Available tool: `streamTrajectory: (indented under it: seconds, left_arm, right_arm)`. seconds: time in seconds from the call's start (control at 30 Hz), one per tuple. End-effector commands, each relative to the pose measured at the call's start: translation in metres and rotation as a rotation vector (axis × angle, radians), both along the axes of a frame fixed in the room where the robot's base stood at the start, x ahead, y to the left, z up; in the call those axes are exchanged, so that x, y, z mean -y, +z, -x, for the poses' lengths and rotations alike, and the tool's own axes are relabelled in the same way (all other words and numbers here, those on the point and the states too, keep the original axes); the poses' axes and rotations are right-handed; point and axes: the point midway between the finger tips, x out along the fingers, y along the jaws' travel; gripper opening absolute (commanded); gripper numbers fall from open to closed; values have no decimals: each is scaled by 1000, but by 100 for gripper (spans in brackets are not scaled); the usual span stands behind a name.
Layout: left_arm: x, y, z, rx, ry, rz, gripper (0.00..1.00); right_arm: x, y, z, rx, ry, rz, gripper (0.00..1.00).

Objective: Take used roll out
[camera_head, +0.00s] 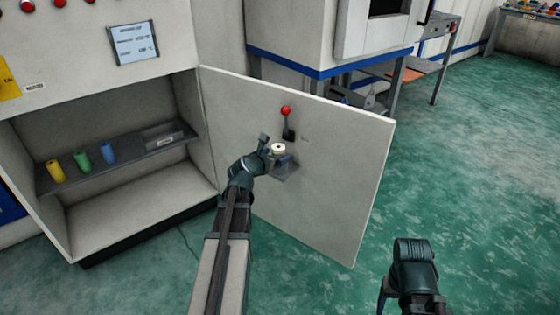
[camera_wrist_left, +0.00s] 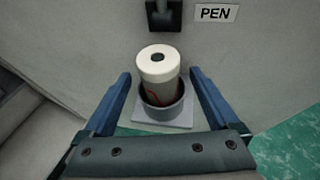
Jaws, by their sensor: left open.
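The used roll (camera_wrist_left: 158,68) is a white cylinder with a dark hole in its top. It stands upright in a grey round holder (camera_wrist_left: 168,110) on the inner side of the open cabinet door. In the head view the roll (camera_head: 278,149) shows just right of my left gripper (camera_head: 270,146). In the left wrist view the open fingers of my left gripper (camera_wrist_left: 160,88) stand on either side of the roll and holder, with gaps on both sides. My right arm's end shows at the lower right of the head view, but its fingers cannot be made out clearly.
The cabinet door (camera_head: 340,190) stands open. A red-knobbed lever (camera_head: 286,112) sits above the holder. Yellow (camera_head: 55,171), green (camera_head: 83,161) and blue (camera_head: 109,152) rolls stand on the cabinet shelf (camera_head: 130,157). Green floor to the right is clear.

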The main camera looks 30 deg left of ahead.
Motion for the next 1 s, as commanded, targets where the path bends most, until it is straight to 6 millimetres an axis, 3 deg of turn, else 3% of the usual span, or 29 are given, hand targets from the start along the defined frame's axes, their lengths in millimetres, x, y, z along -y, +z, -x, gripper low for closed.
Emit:
streamTrajectory:
  seconds: [0.13,0.37,0.9,1.0]
  left_arm:
    - [-3,-10,-16,0,4,0,94]
    - [-3,-9,-16,0,7,0,94]
    - [-3,-9,-16,0,6,0,0]
    - [-3,-9,-16,0,6,0,0]
  right_arm:
    - [0,-10,0,0,2,-1,70]
    - [0,-9,0,0,2,-1,70]
    - [0,-9,0,0,2,-1,70]
    - [0,-9,0,0,2,-1,70]
